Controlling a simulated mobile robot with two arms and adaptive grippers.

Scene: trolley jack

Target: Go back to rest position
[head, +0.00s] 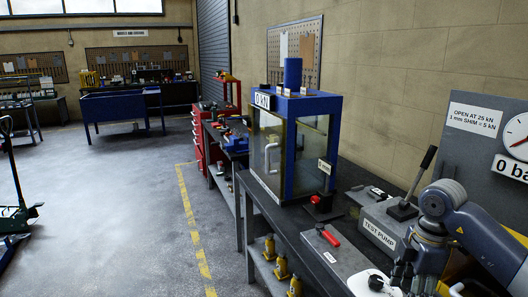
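My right arm comes in from the lower right, and its dark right gripper (398,283) is low in the picture, above or beside the near end of the workbench (345,185). The fingers are small and partly cut off by the lower edge, so I cannot tell whether they are open or hold anything. The grey test pump (385,222) with its raised black lever (421,175) stands on the bench just behind my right gripper. My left arm and gripper are not in view.
A blue-framed cabinet (318,150) with clear panels stands on the bench. A gauge board (488,140) is at the right.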

